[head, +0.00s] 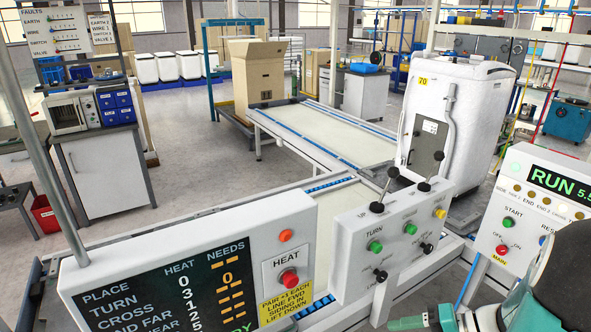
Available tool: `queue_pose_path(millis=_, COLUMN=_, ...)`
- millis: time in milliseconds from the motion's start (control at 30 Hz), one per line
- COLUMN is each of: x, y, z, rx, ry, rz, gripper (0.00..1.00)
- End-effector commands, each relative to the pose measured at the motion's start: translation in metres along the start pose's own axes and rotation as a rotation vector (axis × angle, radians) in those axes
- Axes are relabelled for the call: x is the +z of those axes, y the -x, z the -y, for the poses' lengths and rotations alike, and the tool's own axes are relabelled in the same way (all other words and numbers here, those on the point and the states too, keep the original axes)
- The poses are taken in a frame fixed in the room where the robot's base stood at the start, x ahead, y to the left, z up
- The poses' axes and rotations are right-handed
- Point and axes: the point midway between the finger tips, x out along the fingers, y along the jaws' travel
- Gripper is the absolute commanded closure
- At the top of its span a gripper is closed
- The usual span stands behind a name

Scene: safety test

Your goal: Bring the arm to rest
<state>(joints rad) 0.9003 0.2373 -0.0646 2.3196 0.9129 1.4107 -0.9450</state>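My arm (565,285), teal and dark grey, shows at the bottom right corner, cut off by the picture's edges. What seems to be my gripper (435,319) shows low at the bottom edge, with a green tip pointing left and dark parts beside it. Its fingers are mostly cut off, so whether it is open or shut is not visible. No held object shows. The arm overlaps the lower part of the white RUN panel (518,215) in the picture; I cannot tell whether they touch.
A white lever panel (345,240) with knobs and buttons stands ahead. A HEAT/NEEDS display board (160,285) stands at front left. Behind are a conveyor (335,135), a large carton (257,72) and a tall white wrapped unit (478,105). Open floor (200,165) lies left of the conveyor.

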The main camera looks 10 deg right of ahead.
Motion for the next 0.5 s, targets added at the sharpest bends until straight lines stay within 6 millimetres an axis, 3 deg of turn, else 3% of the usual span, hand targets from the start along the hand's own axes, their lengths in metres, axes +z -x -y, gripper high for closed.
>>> queue_pose_path(millis=33, x=0.009, y=-0.010, z=0.015, rx=0.077, ry=0.035, rz=0.048, gripper=0.44)
queue_pose_path(millis=200, x=0.040, y=-0.031, z=0.046, rx=0.331, ry=0.124, rz=0.145, gripper=0.44)
queue_pose_path(millis=500, x=0.082, y=-0.046, z=0.093, rx=0.722, ry=0.373, rz=0.107, gripper=0.44)
